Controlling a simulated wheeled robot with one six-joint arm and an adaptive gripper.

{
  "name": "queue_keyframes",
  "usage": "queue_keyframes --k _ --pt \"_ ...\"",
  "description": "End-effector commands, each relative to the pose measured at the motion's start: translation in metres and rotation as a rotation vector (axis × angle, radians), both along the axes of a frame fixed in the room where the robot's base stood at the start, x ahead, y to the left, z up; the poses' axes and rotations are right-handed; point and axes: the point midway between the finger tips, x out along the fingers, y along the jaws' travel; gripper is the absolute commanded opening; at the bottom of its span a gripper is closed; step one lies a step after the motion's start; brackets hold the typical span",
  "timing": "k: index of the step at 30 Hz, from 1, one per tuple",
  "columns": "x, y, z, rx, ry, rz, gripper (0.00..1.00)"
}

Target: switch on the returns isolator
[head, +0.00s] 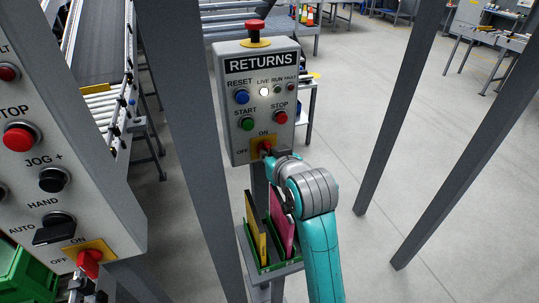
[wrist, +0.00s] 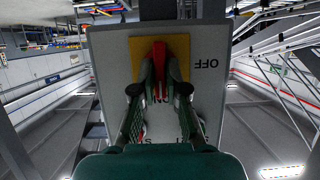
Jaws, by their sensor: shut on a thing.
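The returns isolator is a red rotary handle (head: 265,147) on a yellow plate (head: 257,153) at the bottom of the grey RETURNS panel (head: 232,130). OFF is marked to its left and ON above it. My gripper (head: 270,152) is at the handle. In the wrist view, which is upside down, my gripper (wrist: 158,85) has its fingers shut on both sides of the red handle (wrist: 159,52). The handle looks in line with the ON mark, which the fingers partly hide. The LIVE lamp (head: 263,91) shows bright white.
A second control panel (head: 120,215) with its own red isolator (head: 89,262) stands at the near left. Grey posts (head: 185,120) rise beside the RETURNS panel and at right (head: 395,110). A holder with yellow (head: 256,230) and pink (head: 281,225) folders is below the panel.

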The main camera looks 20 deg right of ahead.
Motion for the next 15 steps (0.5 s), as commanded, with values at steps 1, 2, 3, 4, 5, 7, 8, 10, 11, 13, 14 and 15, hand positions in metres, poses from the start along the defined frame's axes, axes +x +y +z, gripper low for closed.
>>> queue_keyframes --k 1,2,3,4,5,7,8,10,11,13,14,15 --pt "-0.0001 0.0 -0.0017 0.001 0.004 0.0 0.0" --pt "-0.0001 0.0 -0.0017 0.001 0.004 0.0 0.0" --pt "-0.0001 0.0 -0.0018 0.001 0.004 0.0 0.0" --pt "-0.0001 0.0 -0.0018 0.001 0.004 0.0 0.0" --pt "-0.0001 0.0 -0.0018 0.001 0.004 0.0 0.0" --pt "0.0 0.0 -0.0018 0.001 0.004 0.0 0.2" --pt "0.0 0.0 -0.0017 0.001 0.004 0.0 0.27" --pt "0.0 0.0 -0.0014 0.0 0.003 0.0 0.38" --pt "0.0 0.0 -0.0013 0.0 0.003 0.0 0.38" --pt "0.0 0.0 -0.001 0.0 0.002 0.0 0.38" --pt "0.0 0.0 -0.001 0.0 0.002 0.0 0.38" --pt "0.0 0.0 -0.0008 0.0 0.002 0.0 0.38"
